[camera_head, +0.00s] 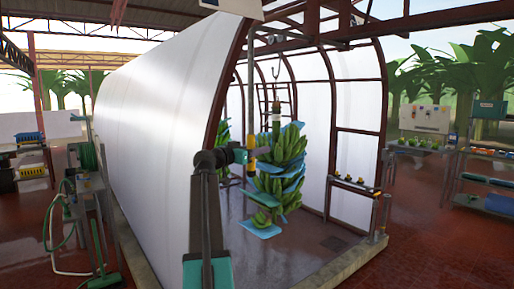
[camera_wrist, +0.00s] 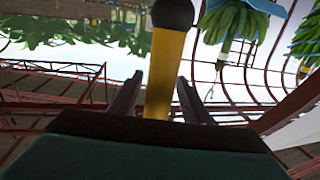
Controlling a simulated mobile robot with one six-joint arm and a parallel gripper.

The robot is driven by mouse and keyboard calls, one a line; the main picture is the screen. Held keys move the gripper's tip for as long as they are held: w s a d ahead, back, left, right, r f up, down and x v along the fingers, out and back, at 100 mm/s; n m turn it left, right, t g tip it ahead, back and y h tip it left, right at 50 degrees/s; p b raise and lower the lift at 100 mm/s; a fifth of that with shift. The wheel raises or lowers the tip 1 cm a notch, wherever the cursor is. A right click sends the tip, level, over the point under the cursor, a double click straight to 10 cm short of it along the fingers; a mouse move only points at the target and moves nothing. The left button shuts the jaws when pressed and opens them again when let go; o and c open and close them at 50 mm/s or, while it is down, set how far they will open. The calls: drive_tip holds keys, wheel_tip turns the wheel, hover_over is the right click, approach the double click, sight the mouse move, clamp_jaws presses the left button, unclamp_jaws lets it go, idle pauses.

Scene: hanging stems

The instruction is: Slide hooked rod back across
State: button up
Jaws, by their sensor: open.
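The hooked rod hangs upright at the front of the tunnel, with a grey upper length (camera_head: 250,90) and a yellow lower grip (camera_head: 251,142). In the wrist view the yellow grip (camera_wrist: 165,70), with a dark ball at its end, stands between my fingers. My gripper (camera_head: 261,151) is open at the height of the yellow grip; in the wrist view its two fingers (camera_wrist: 158,98) lie one on each side of the grip, with gaps showing. The rod's hook at the top is too small to make out.
A banana bunch (camera_head: 280,170) with blue sheets between its hands hangs close behind and right of my gripper. The white tunnel wall (camera_head: 165,110) is on the left. An overhead rail (camera_head: 285,45) crosses the tunnel front. The wet floor (camera_head: 310,240) below is mostly clear.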

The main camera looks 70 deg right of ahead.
drive_tip(key=shift+s+d, duration=0.1)
drive_tip(key=shift+d, duration=0.15)
drive_tip(key=shift+c, duration=0.4)
clamp_jaws()
